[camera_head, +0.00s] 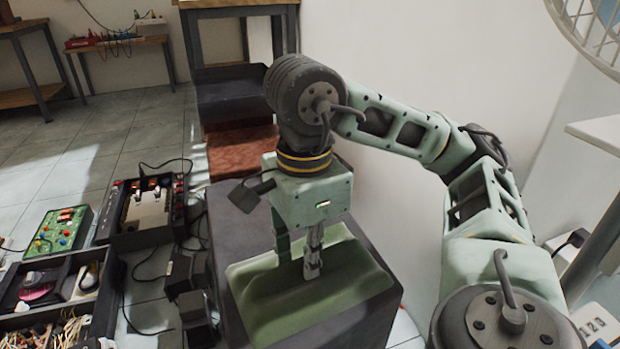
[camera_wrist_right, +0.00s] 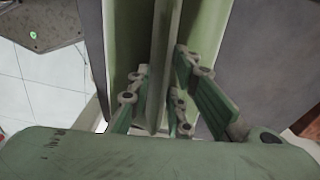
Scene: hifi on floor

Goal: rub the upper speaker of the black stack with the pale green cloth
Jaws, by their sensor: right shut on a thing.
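The pale green cloth (camera_head: 345,275) lies draped over the top of the black speaker stack (camera_head: 235,225) in the head view. My right gripper (camera_head: 312,270) points down at the cloth from above. In the right wrist view the gripper (camera_wrist_right: 165,100) is shut on a raised fold of the cloth (camera_wrist_right: 160,50), with cloth spread on both sides. Dark speaker surface (camera_wrist_right: 262,60) shows beside the cloth there. My left gripper is not in view.
Open black cases (camera_head: 55,290) and a device with a panel (camera_head: 145,210) stand on the floor at left. Small black boxes (camera_head: 190,290) and cables lie beside the stack. A white wall (camera_head: 400,60) is close behind at right.

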